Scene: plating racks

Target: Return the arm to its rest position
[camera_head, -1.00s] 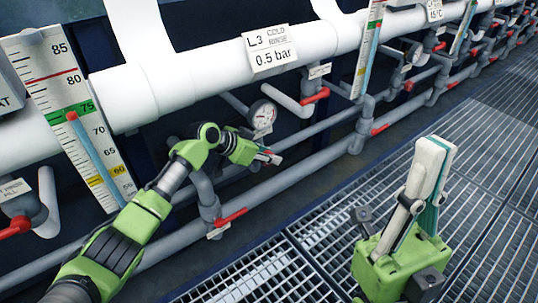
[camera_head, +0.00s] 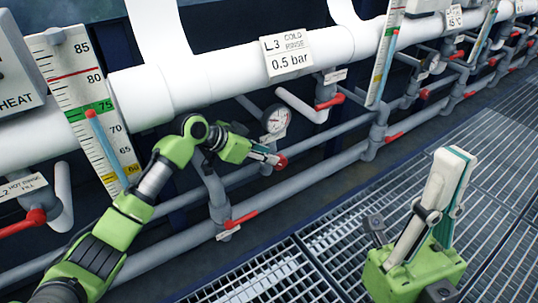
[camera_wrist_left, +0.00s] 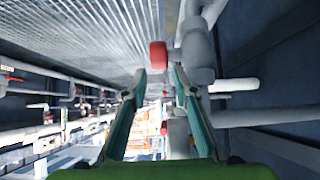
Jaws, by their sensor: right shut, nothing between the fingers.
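My left arm reaches in from the left in the head view. Its green left gripper (camera_head: 268,156) is in front of the grey pipes, below a round pressure gauge (camera_head: 275,118). In the left wrist view the left gripper (camera_wrist_left: 158,72) has its two fingers apart with nothing held between them. A red valve handle end (camera_wrist_left: 158,54) shows just past the fingertips; whether they touch is unclear. In the head view a red handle (camera_head: 281,161) is by the fingertips. My right gripper (camera_head: 458,158) points up over the floor grating at the right, its pale fingers together and empty.
A white pipe (camera_head: 220,83) with an "L3 cold rinse 0.5 bar" sign (camera_head: 288,53) crosses above the left arm. A thermometer scale (camera_head: 85,100) stands at the left. Grey pipes with red handles (camera_head: 240,219) run below. The floor grating (camera_head: 330,245) is open at right.

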